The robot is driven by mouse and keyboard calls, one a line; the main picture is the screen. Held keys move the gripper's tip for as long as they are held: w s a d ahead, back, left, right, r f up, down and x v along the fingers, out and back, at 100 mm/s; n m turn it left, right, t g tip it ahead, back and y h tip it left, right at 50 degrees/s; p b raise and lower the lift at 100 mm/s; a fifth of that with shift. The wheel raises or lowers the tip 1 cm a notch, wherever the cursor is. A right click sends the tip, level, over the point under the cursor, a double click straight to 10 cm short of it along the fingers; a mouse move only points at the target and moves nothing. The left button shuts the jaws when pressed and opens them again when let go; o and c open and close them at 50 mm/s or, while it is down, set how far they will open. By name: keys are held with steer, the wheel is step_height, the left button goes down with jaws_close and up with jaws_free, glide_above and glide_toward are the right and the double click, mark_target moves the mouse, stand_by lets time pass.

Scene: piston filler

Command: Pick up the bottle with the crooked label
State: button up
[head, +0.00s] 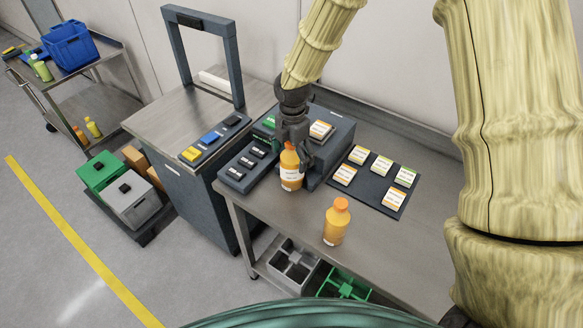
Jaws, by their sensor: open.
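Two orange bottles stand upright on the grey work table. One bottle (290,170) has a white label that looks slightly slanted. The other bottle (336,222) stands nearer, to its right; its label is too small to judge, so I cannot tell for sure which label is crooked. My gripper (293,152) points down over the first bottle, open, with a finger at the bottle's right side. The other finger is partly hidden, and I cannot tell whether the fingers touch the bottle.
A dark box (326,135) stands close behind the first bottle. A dark mat (373,184) with several label cards lies to the right, and a button panel (243,170) to the left. Table (395,240) around the nearer bottle is clear. Bins sit on the shelf below.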

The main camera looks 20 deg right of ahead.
steer(key=shift+s+r, duration=0.1)
steer(key=shift+s, duration=0.15)
steer(key=shift+w, duration=0.15)
steer(key=c, duration=0.6)
jaws_close()
